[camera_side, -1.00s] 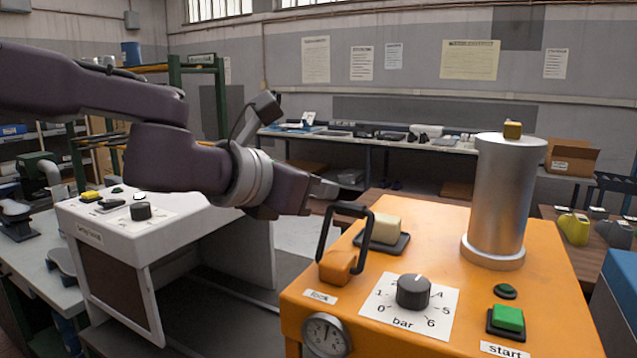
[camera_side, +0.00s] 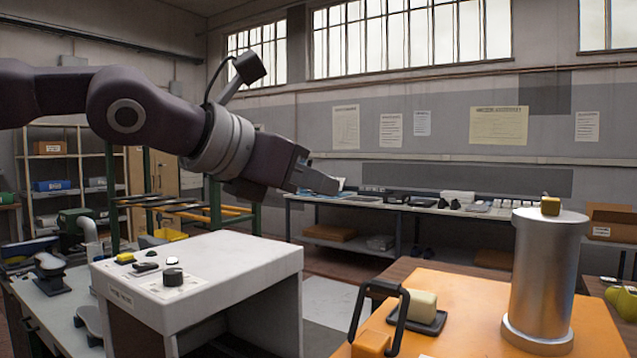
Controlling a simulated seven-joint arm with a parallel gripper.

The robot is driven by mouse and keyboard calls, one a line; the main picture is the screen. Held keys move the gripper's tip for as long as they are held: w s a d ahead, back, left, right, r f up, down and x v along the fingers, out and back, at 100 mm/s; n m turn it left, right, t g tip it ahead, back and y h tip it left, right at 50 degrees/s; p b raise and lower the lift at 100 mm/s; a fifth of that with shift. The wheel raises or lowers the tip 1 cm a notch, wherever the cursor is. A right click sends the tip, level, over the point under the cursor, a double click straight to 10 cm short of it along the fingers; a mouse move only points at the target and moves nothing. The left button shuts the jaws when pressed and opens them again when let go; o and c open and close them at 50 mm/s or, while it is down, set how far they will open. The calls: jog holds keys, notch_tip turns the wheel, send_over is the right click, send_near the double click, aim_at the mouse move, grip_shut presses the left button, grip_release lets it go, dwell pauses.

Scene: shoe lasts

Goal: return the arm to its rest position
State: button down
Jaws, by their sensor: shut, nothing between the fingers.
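My gripper (camera_side: 318,181) is at the end of my dark purple arm, which reaches in from the left. It is shut and empty, pointing right and slightly down. It is in the air, above and between the white machine (camera_side: 230,258) and the orange machine (camera_side: 470,318). It touches nothing that I can see.
A long bench (camera_side: 420,206) stands behind. Shelves (camera_side: 62,172) stand at left.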

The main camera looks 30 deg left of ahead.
dwell(0.3)
jog(key=s+a+f+n+g+y, duration=0.35)
jog(key=s+a+f+n, duration=0.8)
jog(key=n, duration=0.75)
jog(key=s+a+f+n+g, duration=0.2)
jog(key=s+f+n+g, duration=0.2)
jog(key=s+f+n, duration=0.9)
jog(key=s+n+h, duration=0.1)
jog(key=s+n, duration=0.2)
jog(key=n, duration=0.4)
jog(key=shift+f+n+g, duration=0.15)
jog(key=shift+n+g, duration=0.15)
jog(key=shift+g, duration=0.05)
jog(key=c, duration=2.2)
grip_release()
